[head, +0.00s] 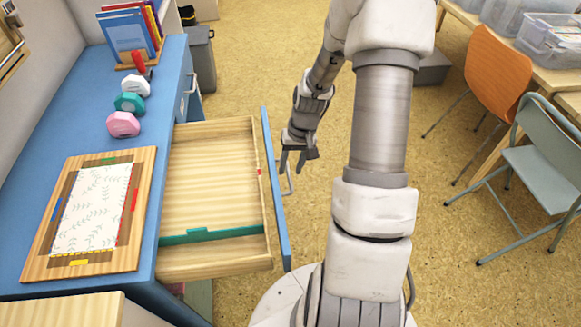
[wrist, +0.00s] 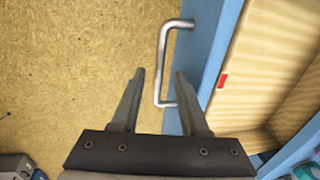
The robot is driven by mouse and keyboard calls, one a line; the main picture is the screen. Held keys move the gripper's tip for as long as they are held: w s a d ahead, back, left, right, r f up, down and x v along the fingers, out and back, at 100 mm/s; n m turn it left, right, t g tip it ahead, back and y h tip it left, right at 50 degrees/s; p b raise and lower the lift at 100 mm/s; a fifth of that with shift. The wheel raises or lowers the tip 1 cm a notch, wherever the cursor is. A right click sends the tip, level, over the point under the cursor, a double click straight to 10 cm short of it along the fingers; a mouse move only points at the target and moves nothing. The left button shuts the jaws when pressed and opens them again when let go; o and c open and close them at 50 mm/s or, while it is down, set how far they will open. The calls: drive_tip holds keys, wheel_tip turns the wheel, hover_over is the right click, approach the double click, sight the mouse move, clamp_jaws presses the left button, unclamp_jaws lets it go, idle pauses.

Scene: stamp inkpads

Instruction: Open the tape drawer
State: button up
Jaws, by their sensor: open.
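A wooden drawer (head: 212,165) with a blue front (head: 275,190) stands pulled well out of the blue desk. It is empty apart from a green divider (head: 211,235) near its front end in the head view. My gripper (head: 291,165) is open, just outside the drawer front, by the metal handle (head: 288,184). In the wrist view the handle (wrist: 162,60) shows between and beyond the two open fingertips (wrist: 159,75). The fingers are not closed on it. I cannot tell whether a finger touches it.
The blue desk (head: 95,120) carries a wooden board (head: 56,262) with a patterned sheet, and pink (head: 123,124), teal (head: 129,103) and white (head: 136,85) rounded blocks. A book rack (head: 138,61) stands behind. An orange chair (head: 497,75) and a grey chair (head: 540,160) are at right.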

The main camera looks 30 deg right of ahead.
wheel_tip(320, 180, up, 16)
drive_tip(key=s+d+p, duration=0.1)
drive_tip(key=d+p, duration=0.2)
drive_tip(key=shift+p, duration=0.3)
drive_tip(key=shift+a, duration=0.1)
